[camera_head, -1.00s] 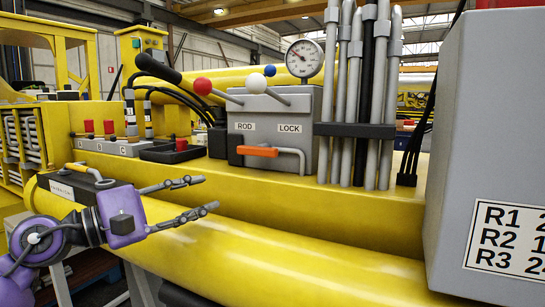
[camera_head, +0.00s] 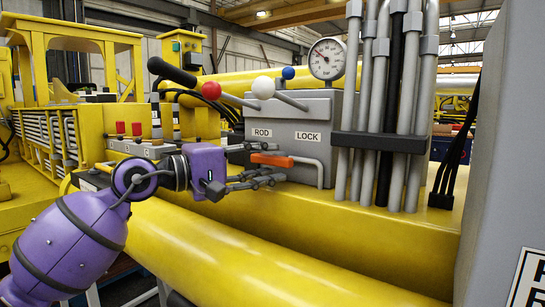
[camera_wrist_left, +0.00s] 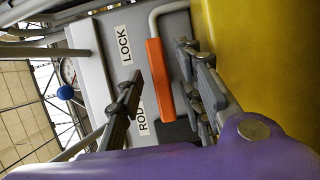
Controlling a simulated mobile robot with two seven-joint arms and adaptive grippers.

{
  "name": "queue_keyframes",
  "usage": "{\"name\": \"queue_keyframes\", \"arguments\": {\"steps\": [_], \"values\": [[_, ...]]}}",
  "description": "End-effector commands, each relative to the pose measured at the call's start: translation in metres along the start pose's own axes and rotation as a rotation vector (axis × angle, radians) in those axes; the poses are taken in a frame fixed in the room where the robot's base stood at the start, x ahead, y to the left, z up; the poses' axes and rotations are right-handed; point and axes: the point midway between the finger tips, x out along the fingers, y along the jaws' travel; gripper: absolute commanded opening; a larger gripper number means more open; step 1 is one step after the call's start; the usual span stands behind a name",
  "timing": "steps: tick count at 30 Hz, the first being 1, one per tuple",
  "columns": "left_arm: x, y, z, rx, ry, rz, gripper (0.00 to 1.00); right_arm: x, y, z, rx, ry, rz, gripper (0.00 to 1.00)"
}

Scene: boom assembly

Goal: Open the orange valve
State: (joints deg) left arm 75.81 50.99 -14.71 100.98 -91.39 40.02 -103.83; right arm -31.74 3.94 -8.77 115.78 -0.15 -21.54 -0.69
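The orange valve handle (camera_head: 272,160) sits low on the front of a grey box (camera_head: 300,122) marked ROD and LOCK, with a bent grey bar at its right end. My left gripper (camera_head: 278,162) reaches it from the left in the head view. Its fingers are open, one above and one below the handle. In the left wrist view the orange handle (camera_wrist_left: 159,80) lies between the two spread fingers (camera_wrist_left: 165,92), close to the right-hand one. I cannot tell whether that finger touches it. My right gripper is not in view.
Levers with red (camera_head: 211,90), white (camera_head: 263,87) and blue (camera_head: 288,72) knobs and a pressure gauge (camera_head: 327,58) rise above the box. Vertical grey pipes (camera_head: 378,110) stand right of it. A thick yellow boom (camera_head: 270,245) runs below. A large grey cabinet (camera_head: 510,150) is at the right.

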Motion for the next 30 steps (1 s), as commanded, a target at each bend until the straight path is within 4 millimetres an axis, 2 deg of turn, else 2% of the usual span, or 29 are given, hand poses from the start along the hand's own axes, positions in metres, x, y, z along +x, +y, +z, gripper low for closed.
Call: {"name": "queue_keyframes", "arguments": {"steps": [4,13,14,21,30], "values": [[0.014,0.001,0.000,0.000,0.000,0.001,0.34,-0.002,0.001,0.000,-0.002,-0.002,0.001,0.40],[0.018,-0.001,0.000,0.000,0.001,-0.001,0.34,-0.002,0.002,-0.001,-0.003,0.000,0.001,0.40],[0.018,-0.001,0.000,0.000,0.001,-0.001,0.33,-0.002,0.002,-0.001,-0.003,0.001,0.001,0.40],[0.017,-0.001,0.000,-0.001,0.000,0.000,0.02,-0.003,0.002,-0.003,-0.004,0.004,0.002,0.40],[0.017,-0.001,0.000,-0.019,0.000,0.007,0.00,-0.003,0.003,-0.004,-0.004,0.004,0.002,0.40]]}}
